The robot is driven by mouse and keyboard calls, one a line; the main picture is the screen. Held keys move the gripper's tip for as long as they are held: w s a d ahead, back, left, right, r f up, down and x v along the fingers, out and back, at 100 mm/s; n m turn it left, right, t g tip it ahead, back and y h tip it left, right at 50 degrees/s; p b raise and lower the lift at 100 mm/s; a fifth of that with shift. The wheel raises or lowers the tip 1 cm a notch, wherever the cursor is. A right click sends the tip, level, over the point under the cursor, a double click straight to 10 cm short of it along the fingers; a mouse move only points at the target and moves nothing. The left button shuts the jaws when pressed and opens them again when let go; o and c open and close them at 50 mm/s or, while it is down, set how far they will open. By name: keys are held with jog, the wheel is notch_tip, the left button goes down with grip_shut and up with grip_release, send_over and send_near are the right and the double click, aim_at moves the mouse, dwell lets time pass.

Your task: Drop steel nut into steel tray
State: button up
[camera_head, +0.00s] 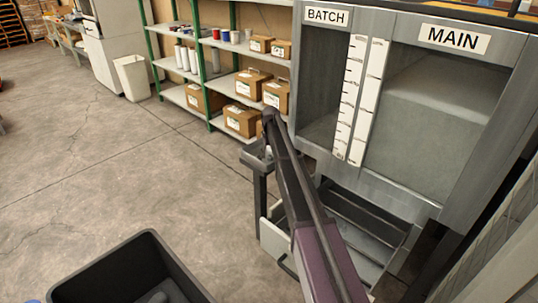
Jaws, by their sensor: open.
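I cannot make out a steel nut in the head view. A small grey tray-like ledge (250,158) stands on a dark post left of the machine, partly behind my arm; I cannot tell whether it is the steel tray. My arm rises from the bottom right to a joint in front of the machine's left edge. My gripper is not visible; the part of the arm beyond that joint is hidden or cannot be told apart.
A steel machine with BATCH (326,16) and MAIN (454,38) windows fills the right, with a pale-fronted open compartment (275,245) below. A black bin (100,275) stands at the bottom. Shelves (225,85) with boxes are behind. The left floor is clear.

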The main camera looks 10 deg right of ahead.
aim_at(271, 157)
notch_tip(271, 157, up, 13)
jog(key=p, duration=1.3)
dwell(0.7)
jog(key=s+a+m, duration=0.1)
jog(key=s+a, duration=0.1)
jog(key=s, duration=4)
jog(key=shift+a, duration=0.15)
jog(key=shift+r, duration=0.1)
notch_tip(271, 157, up, 8)
jog(key=p, duration=0.8)
